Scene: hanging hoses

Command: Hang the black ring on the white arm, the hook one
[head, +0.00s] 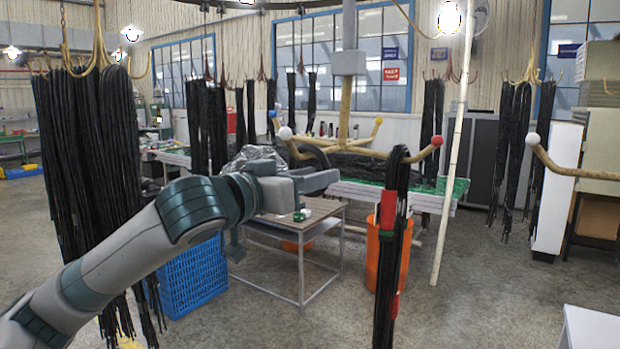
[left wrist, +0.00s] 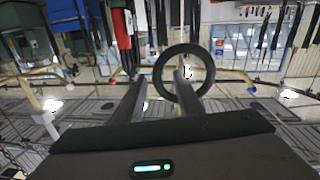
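The black ring (head: 318,154) shows as a dark arc by the white-tipped arm (head: 285,133), just above my left gripper (head: 328,188). In the left wrist view the ring (left wrist: 160,61) is whole, near the fingertips, with a small white patch seen through its opening. My left gripper's two fingers (left wrist: 160,76) are spread apart there. The right finger overlaps the ring's lower part; the ring is not pinched between both fingers. I cannot tell whether the ring bears on the arm. My right gripper is not in view.
The rack's red-tipped arm (head: 437,141) carries a black hose bundle (head: 390,250). Yellow (head: 378,120) and blue tips sit farther back. Another white-tipped arm (head: 560,168) comes in at right. A small table (head: 330,212) and a blue crate (head: 195,280) stand below; hoses hang at left (head: 85,150).

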